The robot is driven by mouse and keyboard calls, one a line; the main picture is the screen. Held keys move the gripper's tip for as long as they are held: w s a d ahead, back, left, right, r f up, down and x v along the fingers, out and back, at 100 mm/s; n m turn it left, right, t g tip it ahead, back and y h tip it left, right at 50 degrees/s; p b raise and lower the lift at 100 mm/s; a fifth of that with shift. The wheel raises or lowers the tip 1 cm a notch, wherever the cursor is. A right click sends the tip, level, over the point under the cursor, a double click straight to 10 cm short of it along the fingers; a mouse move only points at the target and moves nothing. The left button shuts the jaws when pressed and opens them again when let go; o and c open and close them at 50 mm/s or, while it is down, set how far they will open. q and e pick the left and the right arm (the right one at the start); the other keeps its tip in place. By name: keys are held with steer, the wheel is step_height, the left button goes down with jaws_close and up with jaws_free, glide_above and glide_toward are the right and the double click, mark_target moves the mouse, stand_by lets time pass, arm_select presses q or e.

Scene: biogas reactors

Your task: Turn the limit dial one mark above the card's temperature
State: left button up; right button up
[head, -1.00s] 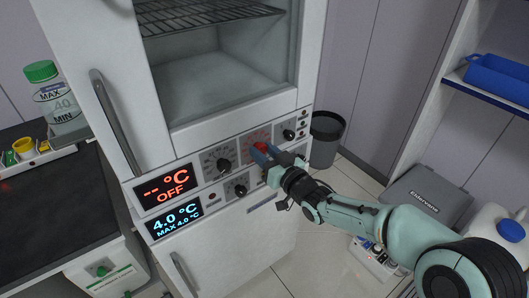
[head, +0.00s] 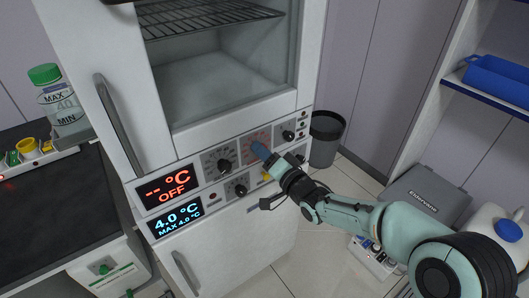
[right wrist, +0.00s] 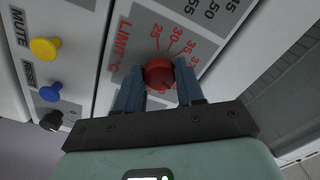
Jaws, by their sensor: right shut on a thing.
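The red limit dial (right wrist: 158,72) sits on the control panel, beside the red word LIMIT °C and a red scale on which 25, 30 and 35 can be read. My right gripper (right wrist: 160,86) is shut on it, one blue finger on each side. In the head view my right gripper (head: 264,154) reaches the panel from the right, and its fingers hide the dial. The dial's pointer mark is not clear. I cannot make out a card with a temperature. My left gripper is not in view.
Black dials (head: 224,165) flank the limit dial. A red display (head: 167,187) reads "-- °C OFF"; a blue one (head: 175,218) reads 4.0 °C. Yellow (right wrist: 44,48) and blue (right wrist: 50,91) buttons sit beside the LIMIT panel. A dark bin (head: 325,139) stands right of the cabinet.

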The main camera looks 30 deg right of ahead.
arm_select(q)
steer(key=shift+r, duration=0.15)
arm_select(e)
steer(key=shift+f+m, duration=0.1)
steer(key=shift+m, duration=0.4)
steer(key=o, duration=1)
steer(key=shift+o, duration=0.2)
steer(key=shift+s, duration=0.1)
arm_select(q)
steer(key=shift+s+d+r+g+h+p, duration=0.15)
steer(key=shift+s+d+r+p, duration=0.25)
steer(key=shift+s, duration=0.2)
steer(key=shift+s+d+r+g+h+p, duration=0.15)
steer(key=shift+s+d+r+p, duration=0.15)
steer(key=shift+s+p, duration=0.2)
arm_select(e)
steer(key=s, duration=1.3)
steer(key=shift+d, duration=0.45)
